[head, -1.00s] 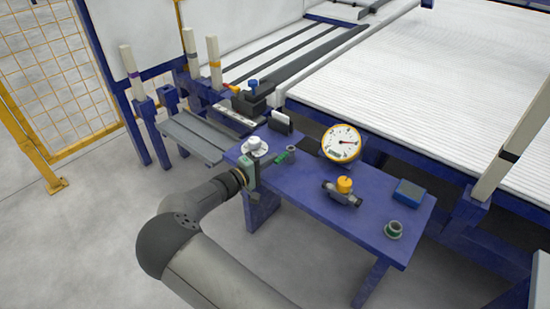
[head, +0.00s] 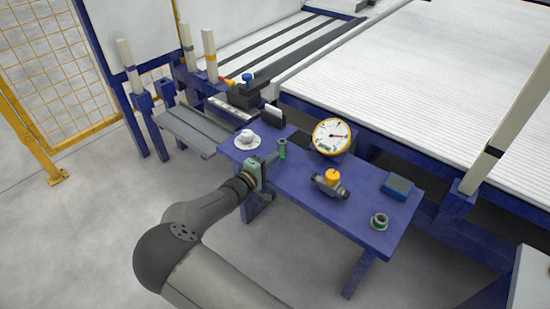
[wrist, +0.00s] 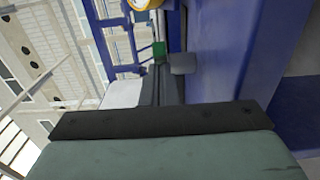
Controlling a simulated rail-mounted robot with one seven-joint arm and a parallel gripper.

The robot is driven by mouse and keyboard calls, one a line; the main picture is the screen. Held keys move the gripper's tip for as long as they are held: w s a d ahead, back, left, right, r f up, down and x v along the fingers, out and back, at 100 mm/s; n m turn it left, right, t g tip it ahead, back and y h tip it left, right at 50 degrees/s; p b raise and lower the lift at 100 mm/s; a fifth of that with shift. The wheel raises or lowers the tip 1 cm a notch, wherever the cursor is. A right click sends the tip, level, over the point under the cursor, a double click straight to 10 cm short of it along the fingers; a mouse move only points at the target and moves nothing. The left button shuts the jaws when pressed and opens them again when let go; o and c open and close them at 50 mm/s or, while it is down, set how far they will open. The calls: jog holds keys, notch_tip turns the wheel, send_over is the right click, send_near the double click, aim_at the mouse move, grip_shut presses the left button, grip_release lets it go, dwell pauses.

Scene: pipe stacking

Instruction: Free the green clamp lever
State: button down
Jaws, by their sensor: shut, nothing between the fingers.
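The green clamp lever (head: 282,147) shows as a small upright green piece on the blue bench, left of the round gauge. Its details are too small to make out. In the wrist view a small green piece (wrist: 159,48) shows just beyond the fingers. My gripper (head: 271,160) is at the bench's left edge, just left of and in front of the lever. Its fingers are shut and empty. I cannot tell whether they touch the lever.
A white cup-like piece on a saucer (head: 247,139) stands close behind my gripper. The gauge (head: 332,136), a yellow-capped valve (head: 331,178), a blue box (head: 397,187) and a ring-shaped fitting (head: 379,222) stand on the bench (head: 300,189). The bench's front strip is clear.

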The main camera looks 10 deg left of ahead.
jog(key=shift+d, duration=0.75)
jog(key=s+a, duration=0.2)
jog(key=a, duration=0.1)
jog(key=shift+s+a+r, duration=0.1)
jog(key=shift+s+a, duration=0.2)
jog(key=shift+s, duration=0.05)
jog(key=s+d+p, duration=0.2)
jog(key=s, duration=0.7)
jog(key=shift+d+p, duration=0.15)
jog(key=shift+p, duration=0.25)
